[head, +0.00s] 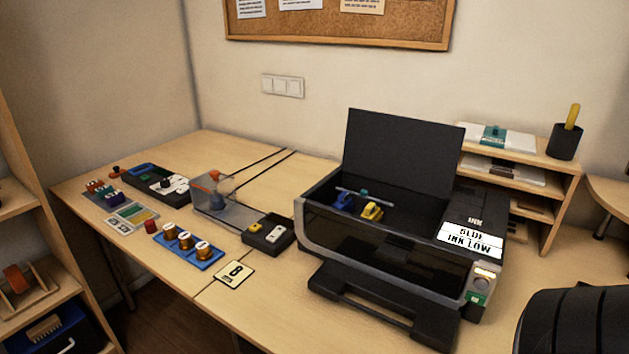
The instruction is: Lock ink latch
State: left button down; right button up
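A black printer (390,255) stands on the desk with its lid (402,152) raised. Inside its open bay, a blue piece (344,202) sits at the left and a yellow piece (371,211) to its right. A thin light bar (378,197) with a small teal part crosses behind them. Which part is the ink latch, and whether it is locked, I cannot tell. A label on the printer's right top reads "INK LOW" (470,241). Neither of my grippers shows in the head view.
A shelf (550,190) with paper and a pen cup stands behind right. A ribbed black object fills the bottom right corner.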

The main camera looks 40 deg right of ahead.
aim_at(364, 194)
jog(key=u, duration=0.7)
jog(key=i, duration=2.35)
jog(key=z, duration=4.9)
